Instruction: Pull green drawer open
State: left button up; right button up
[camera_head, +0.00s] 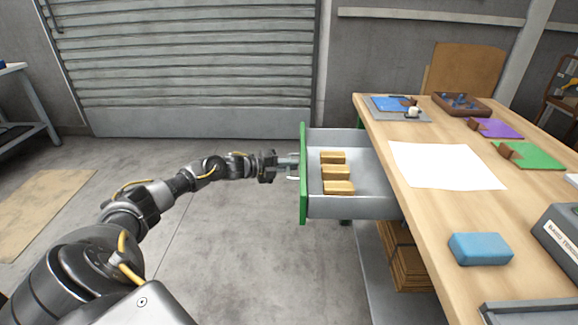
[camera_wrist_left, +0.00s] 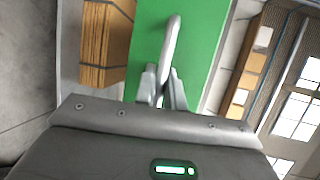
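The green drawer (camera_head: 303,205) stands pulled out from the left side of the workbench. Its grey tray is open, and three wooden blocks (camera_head: 335,172) lie in it. The green front (camera_wrist_left: 205,40) fills the upper middle of the left wrist view, with a pale metal bar handle (camera_wrist_left: 172,42) on it. My left gripper (camera_head: 291,162) is at the outer side of the front. In the left wrist view its two fingers (camera_wrist_left: 163,88) are close together on either side of the handle, shut on it. My right gripper is not in view.
The wooden workbench (camera_head: 390,135) carries a white sheet (camera_head: 443,165), a blue block (camera_head: 480,249), a green mat (camera_head: 535,156) and a brown tray (camera_head: 462,104). Stacked boards (camera_head: 403,262) sit below the drawer. The floor left of the drawer is clear.

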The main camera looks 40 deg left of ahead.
pick_arm(q)
jog(key=shift+o, duration=0.7)
jog(key=shift+s, duration=0.1)
jog(key=shift+s+a, duration=0.1)
jog(key=shift+s, duration=0.05)
jog(key=p+v, duration=0.1)
jog(key=v, duration=0.9)
jog(key=shift+s, duration=0.15)
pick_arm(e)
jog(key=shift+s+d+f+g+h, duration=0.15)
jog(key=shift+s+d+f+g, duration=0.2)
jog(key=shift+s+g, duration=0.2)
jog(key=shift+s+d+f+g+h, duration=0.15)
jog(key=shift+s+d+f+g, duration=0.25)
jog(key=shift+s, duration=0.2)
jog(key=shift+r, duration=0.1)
